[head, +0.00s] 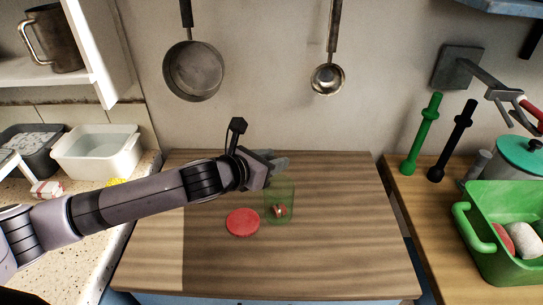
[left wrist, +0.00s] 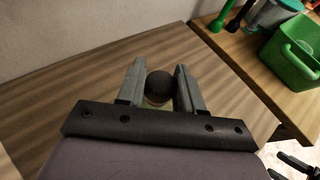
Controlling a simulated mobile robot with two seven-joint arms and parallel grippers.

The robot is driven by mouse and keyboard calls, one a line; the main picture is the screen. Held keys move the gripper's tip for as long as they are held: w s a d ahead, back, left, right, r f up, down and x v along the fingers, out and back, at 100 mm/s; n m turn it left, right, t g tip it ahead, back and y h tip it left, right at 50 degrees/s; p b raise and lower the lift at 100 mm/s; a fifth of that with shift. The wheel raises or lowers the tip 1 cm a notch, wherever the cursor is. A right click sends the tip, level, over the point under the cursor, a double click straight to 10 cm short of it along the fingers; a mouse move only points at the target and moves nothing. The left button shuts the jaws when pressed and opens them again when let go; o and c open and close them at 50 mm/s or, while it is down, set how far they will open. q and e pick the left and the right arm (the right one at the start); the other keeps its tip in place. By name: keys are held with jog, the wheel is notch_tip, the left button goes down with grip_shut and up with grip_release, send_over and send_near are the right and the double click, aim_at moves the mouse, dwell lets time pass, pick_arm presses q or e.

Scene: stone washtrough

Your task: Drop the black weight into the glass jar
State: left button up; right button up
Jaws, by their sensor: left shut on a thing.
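My left gripper (head: 275,162) reaches in from the left over the wooden counter. In the left wrist view its two grey fingers are shut on a round black weight (left wrist: 159,84). In the head view the weight is hidden by the gripper. The glass jar (head: 289,204) is a green-tinted clear vessel standing on the counter, with a small red and white thing at its bottom. The gripper is at the jar's top end in the head view; its exact height over the rim cannot be told. My right gripper is not seen.
A red disc (head: 242,222) lies just left of the jar. A green tub (head: 491,260) and a green and a black rod-like thing (head: 463,140) stand on the right counter. A pan (head: 193,70) and ladle (head: 328,79) hang behind. The counter's right side is clear.

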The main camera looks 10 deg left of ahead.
pick_arm(q)
jog(key=o, duration=1.1)
jog(key=shift+o, duration=0.2)
jog(key=v, duration=0.7)
jog(key=shift+s, duration=0.1)
